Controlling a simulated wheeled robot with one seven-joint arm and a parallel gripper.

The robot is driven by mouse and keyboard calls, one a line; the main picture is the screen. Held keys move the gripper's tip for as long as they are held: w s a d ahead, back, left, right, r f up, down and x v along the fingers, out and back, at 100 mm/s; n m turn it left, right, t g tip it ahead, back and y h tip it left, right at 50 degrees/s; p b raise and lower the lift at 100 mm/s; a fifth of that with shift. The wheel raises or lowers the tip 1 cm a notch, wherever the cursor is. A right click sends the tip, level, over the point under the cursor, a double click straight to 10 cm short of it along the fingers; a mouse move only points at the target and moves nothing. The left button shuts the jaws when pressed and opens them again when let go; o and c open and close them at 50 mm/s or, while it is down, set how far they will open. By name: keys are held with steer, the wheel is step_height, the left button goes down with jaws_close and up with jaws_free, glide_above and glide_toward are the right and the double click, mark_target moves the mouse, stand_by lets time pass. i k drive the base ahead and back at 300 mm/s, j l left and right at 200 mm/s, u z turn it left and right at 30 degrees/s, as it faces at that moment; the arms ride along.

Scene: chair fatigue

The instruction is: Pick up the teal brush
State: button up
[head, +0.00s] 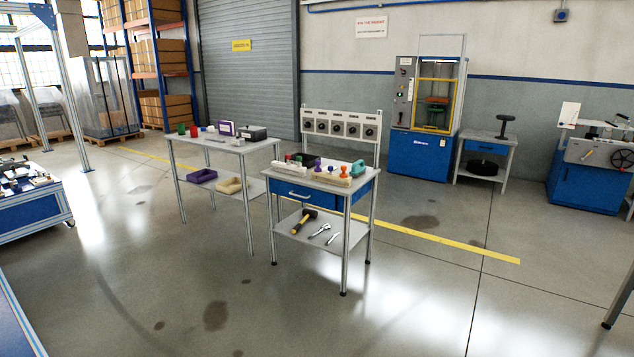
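A small teal item (357,168) sits at the right rear of the top of the near workbench (333,188). It is the only clearly teal thing among the small items there, and it looks like a brush with a raised handle, though it is too small to be sure. A pale block with orange and purple pieces (331,176) stands just in front and to the left of it, near its lower edge. My gripper is not in view.
The bench has a blue drawer (300,194) and a lower shelf with a hammer (304,219) and wrenches. A second table (217,144) stands close on its left. A rack of dials (341,128) rises behind. The floor in front is clear.

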mark_target(355, 169)
steer(key=u, duration=1.9)
steer(key=z, duration=1.85)
steer(key=i+j+u, duration=0.3)
steer(key=i, duration=0.55)
steer(key=i+u, duration=0.25)
steer(key=i, duration=0.6)
steer(key=i+j+z, duration=0.15)
steer(key=i+z, duration=0.25)
steer(key=i, duration=0.3)
steer(key=i+j+z, duration=0.4)
steer(key=i, duration=0.25)
steer(key=i+j+z, duration=0.8)
steer(key=i+j, duration=0.25)
steer(key=j, duration=0.25)
